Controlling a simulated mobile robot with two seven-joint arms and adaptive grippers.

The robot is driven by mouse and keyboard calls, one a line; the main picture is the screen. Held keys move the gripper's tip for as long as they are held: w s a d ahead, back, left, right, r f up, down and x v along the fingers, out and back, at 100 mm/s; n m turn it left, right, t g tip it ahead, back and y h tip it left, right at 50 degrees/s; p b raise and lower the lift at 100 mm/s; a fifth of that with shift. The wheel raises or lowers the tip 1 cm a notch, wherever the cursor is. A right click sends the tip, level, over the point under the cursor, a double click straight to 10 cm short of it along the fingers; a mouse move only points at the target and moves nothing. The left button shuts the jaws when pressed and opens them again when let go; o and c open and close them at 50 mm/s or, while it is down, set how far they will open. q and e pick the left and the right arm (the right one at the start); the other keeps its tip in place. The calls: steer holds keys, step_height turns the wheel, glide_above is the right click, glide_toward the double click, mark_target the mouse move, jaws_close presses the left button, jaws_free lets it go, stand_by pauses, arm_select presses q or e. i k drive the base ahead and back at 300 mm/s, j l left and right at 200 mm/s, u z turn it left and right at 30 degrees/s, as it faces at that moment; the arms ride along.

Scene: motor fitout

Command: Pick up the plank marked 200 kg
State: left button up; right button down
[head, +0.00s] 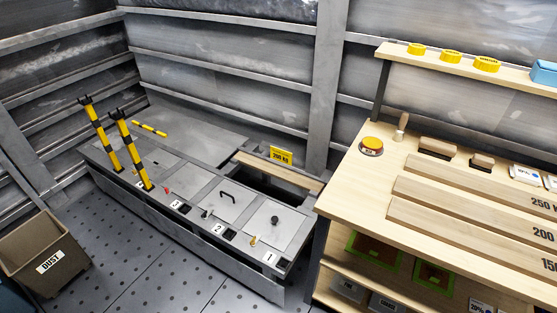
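Three long wooden planks lie side by side on the wooden workbench (352,194) at the right. The middle plank (470,206) shows "200" on its front face near the right picture edge; the unit is cut off. The plank behind it (470,177) shows "250", and the front plank (460,232) shows the start of "15". The right ends of the planks lie outside the picture. Neither of my grippers is in view.
A yellow "200 KG" sign (281,156) stands behind an open slot in the low grey floor platform (205,137), beside a wooden strip (280,172). A bin marked DUST (45,256) stands at left.

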mark_target(538, 237)
steer(key=z, duration=1.85)
